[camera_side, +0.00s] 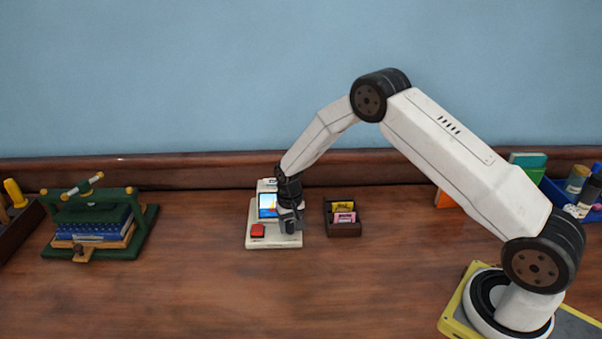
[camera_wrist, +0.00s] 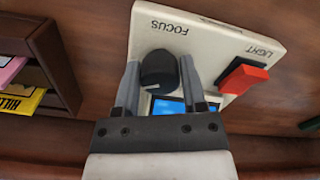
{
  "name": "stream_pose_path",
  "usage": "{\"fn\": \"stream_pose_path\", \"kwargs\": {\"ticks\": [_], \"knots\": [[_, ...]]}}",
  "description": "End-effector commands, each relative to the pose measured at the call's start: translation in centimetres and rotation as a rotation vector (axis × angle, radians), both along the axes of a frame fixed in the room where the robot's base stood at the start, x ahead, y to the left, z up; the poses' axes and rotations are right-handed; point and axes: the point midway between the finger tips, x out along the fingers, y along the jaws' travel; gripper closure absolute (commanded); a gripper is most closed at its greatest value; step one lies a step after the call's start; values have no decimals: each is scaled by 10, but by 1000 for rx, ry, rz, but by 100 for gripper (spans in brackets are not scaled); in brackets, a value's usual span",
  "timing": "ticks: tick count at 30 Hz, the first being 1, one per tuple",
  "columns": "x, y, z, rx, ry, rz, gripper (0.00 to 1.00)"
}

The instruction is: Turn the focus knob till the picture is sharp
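In the side view my gripper (camera_side: 290,222) is low over the box's right part and hides the knob.
A red LIGHT switch (camera_wrist: 243,78) is on the same box, close to my gripper. A dark wooden holder (camera_side: 343,229) with yellow and pink boxes stands just right of it. A green press with books (camera_side: 98,222) is far left. The front desk is clear.

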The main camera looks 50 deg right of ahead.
Motion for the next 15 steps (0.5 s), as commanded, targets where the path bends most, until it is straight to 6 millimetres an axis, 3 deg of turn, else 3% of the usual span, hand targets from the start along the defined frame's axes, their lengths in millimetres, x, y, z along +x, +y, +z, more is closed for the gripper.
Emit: {"fn": "stream_pose_path", "kwargs": {"ticks": [15], "knots": [[1, 0, 6, 0, -3, 1, 36]]}}
